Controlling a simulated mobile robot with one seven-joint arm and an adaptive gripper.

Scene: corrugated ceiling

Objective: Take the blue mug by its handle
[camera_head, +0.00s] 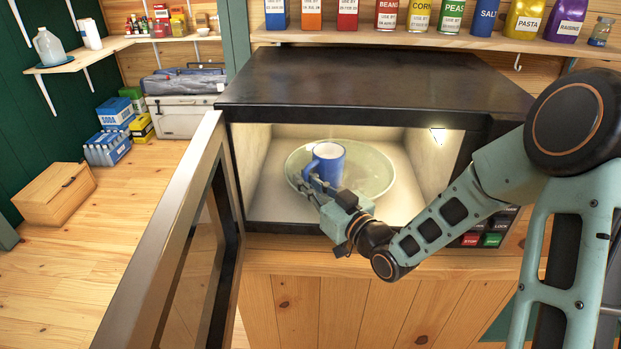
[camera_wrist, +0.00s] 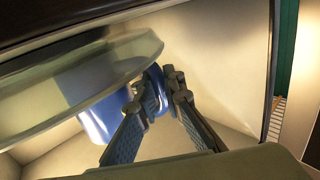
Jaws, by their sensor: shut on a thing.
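The blue mug (camera_head: 328,163) stands upright on a pale round plate (camera_head: 372,174) inside the open microwave. It has a white inside and its handle points to the left and front in the head view. My gripper (camera_head: 314,182) reaches in through the microwave's front and is shut on the mug's handle. In the wrist view, my gripper's fingers (camera_wrist: 160,102) close around the blue handle (camera_wrist: 155,82), and the mug body (camera_wrist: 103,118) shows behind the left finger. The plate (camera_wrist: 75,88) appears tilted there and hides part of the mug.
The microwave (camera_head: 375,88) stands on a wooden counter, its door (camera_head: 175,230) swung open to the left of my arm. Its side walls and ceiling enclose the mug. A shelf of cans and boxes (camera_head: 415,40) runs above. Free floor lies at the left.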

